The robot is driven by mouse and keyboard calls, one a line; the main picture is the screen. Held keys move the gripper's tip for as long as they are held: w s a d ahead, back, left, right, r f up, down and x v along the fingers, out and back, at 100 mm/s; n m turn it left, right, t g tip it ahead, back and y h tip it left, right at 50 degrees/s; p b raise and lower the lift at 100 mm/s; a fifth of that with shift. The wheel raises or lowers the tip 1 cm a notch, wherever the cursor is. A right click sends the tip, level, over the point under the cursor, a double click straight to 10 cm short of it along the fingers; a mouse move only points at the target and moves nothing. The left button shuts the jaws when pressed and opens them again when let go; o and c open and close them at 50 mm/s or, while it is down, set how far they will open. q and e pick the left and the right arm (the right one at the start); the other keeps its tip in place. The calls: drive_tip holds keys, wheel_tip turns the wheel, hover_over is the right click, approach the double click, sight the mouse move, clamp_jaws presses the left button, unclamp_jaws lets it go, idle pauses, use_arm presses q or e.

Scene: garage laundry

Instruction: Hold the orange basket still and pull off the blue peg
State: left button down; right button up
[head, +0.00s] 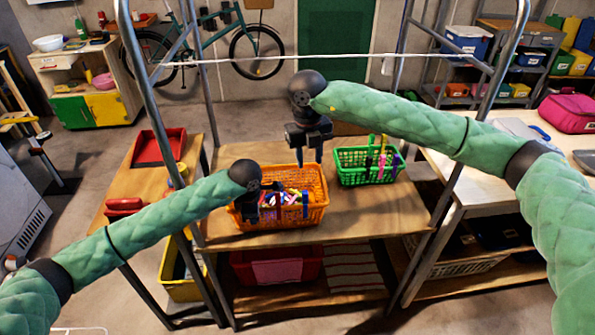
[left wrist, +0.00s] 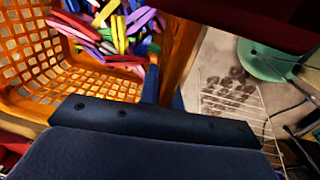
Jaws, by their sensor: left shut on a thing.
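The orange basket (head: 317,214) stands on the wooden table, full of colourful pegs (head: 285,200). A blue peg (head: 305,205) sits upright at its front rim. In the left wrist view, the basket's wall (left wrist: 45,60) fills the left, and a narrow blue piece (left wrist: 152,78) shows just past the gripper; I cannot tell if it is the same peg. My left gripper (head: 248,208) is shut on the basket's left rim; its fingertips are partly hidden. My right gripper (head: 310,155) is open and empty, pointing down above the basket's back right side.
A green basket (head: 352,172) with pegs stands close on the right, near my right gripper. A red tray (head: 160,148) lies on the side table at left. Metal frame posts flank the table. The table's front right (head: 370,215) is clear.

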sight(305, 192)
drive_tip(key=shift+s+a+f+n+y, duration=0.1)
drive_tip(key=shift+a+f+n, duration=0.05)
drive_tip(key=shift+f+n, duration=2.25)
drive_tip(key=shift+s+a+f+n+y, duration=0.1)
drive_tip(key=shift+a+f+n, duration=0.05)
drive_tip(key=shift+f+n, duration=2.3)
drive_tip(key=shift+s+a+f+n+y, duration=0.15)
drive_tip(key=shift+f+n, duration=1.65)
drive_tip(key=shift+n, duration=1.15)
clamp_jaws()
